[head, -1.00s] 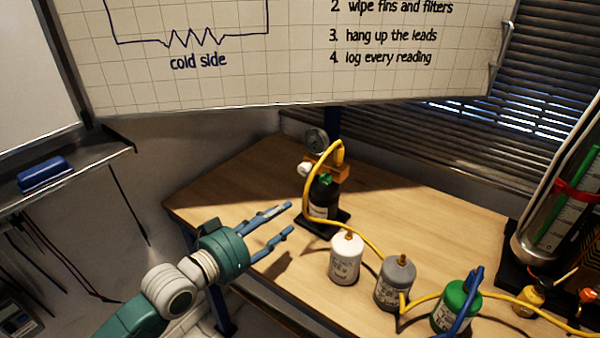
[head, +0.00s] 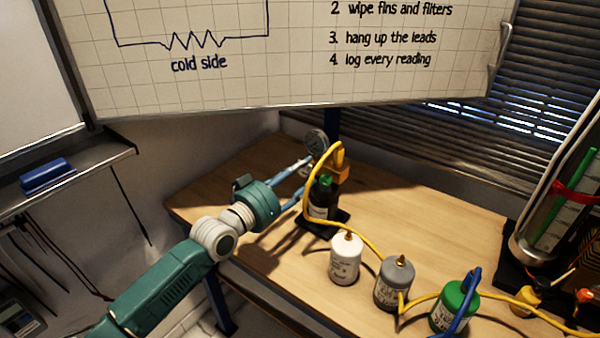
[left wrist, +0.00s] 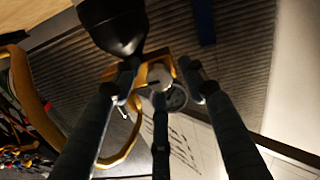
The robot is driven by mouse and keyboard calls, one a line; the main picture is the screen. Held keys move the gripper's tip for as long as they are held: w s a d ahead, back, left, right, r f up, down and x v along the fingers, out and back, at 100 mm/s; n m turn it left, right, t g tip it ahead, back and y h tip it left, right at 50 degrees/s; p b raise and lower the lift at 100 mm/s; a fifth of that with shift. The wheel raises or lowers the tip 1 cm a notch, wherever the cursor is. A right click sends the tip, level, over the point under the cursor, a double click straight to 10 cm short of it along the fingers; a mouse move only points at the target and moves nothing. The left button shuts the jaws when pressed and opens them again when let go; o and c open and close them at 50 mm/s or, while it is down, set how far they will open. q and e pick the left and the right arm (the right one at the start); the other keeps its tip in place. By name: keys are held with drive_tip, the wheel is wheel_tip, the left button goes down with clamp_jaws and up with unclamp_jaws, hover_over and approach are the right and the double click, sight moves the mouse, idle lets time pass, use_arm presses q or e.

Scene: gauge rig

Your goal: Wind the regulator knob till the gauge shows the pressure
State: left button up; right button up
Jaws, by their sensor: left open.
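The round gauge (head: 317,141) sits at the top of the brass-coloured regulator block (head: 341,173), above a black bottle (head: 320,198); its reading is too small to make out. My left gripper (head: 304,178) is open at the left side of the regulator. In the left wrist view, the pale round regulator knob (left wrist: 160,77) with a dark mark lies between my spread fingers; I cannot tell whether they touch it. The gauge (left wrist: 176,97) shows there partly behind a finger. In the head view my fingers mostly hide the knob. My right gripper is out of view.
A yellow hose (head: 362,236) runs from the regulator past white (head: 345,262), grey (head: 393,288) and green (head: 455,308) canisters. A large cylinder (head: 540,225) stands at the right. The wooden tabletop (head: 420,220) is clear behind the canisters.

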use_arm(q)
clamp_jaws()
drive_tip(key=shift+m+b, duration=0.5)
drive_tip(key=shift+m, duration=1.5)
unclamp_jaws()
